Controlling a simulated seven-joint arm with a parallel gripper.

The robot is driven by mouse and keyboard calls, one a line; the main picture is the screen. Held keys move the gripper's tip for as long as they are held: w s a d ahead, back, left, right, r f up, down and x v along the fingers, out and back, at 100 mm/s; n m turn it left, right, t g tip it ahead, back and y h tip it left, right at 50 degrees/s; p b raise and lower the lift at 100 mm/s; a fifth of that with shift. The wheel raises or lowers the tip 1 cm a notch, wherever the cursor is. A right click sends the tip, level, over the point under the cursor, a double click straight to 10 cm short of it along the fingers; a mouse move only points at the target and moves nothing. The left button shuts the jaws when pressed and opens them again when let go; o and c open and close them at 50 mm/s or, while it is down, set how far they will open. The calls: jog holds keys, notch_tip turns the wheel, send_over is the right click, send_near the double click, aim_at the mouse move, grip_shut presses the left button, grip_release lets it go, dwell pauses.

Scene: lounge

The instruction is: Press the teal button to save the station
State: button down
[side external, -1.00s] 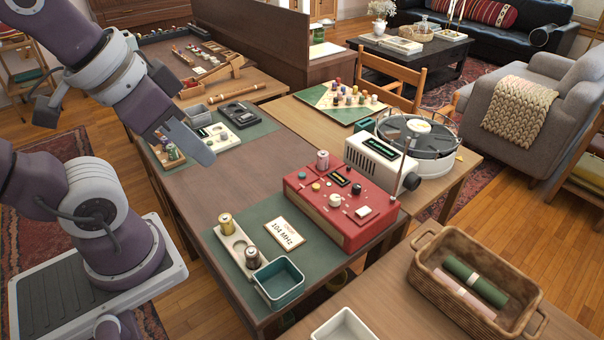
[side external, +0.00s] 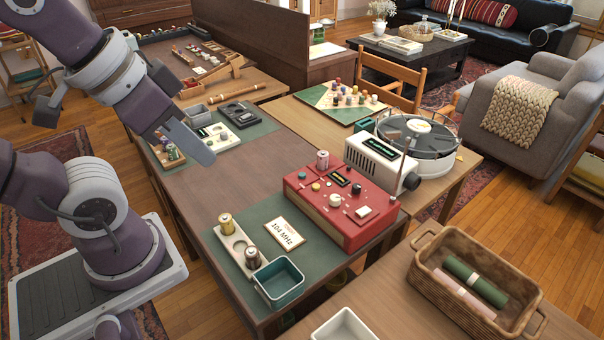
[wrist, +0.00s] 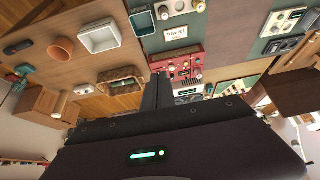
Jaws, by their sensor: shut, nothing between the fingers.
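The red radio box (side external: 345,233) stands on the green mat at the right end of the table, with knobs, buttons and small displays on its top. A small teal button (side external: 302,175) appears at its left back corner. A white square button (side external: 364,211) sits near its front right. A card reading 104 MHz (side external: 285,233) lies left of the box. My gripper (side external: 207,156) is shut and empty, raised above the table well to the left of the box and apart from it. The radio box also shows in the wrist view (wrist: 187,70), beyond my fingers; the teal button is too small to tell there.
A tray with cans (side external: 238,248) and a teal bin (side external: 279,283) are at the front. Bare brown tabletop (side external: 240,180) lies between my gripper and the box.

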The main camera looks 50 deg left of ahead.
dwell(0.4)
jog(key=m+t+y, duration=0.1)
jog(key=m+t, duration=0.3)
jog(key=m, duration=0.4)
send_over(299, 175)
notch_tip(299, 175, down, 19)
jog(key=shift+r, duration=0.15)
jog(key=shift+d, duration=0.1)
jog(key=shift+f, duration=4.4)
jog(key=shift+f, duration=0.1)
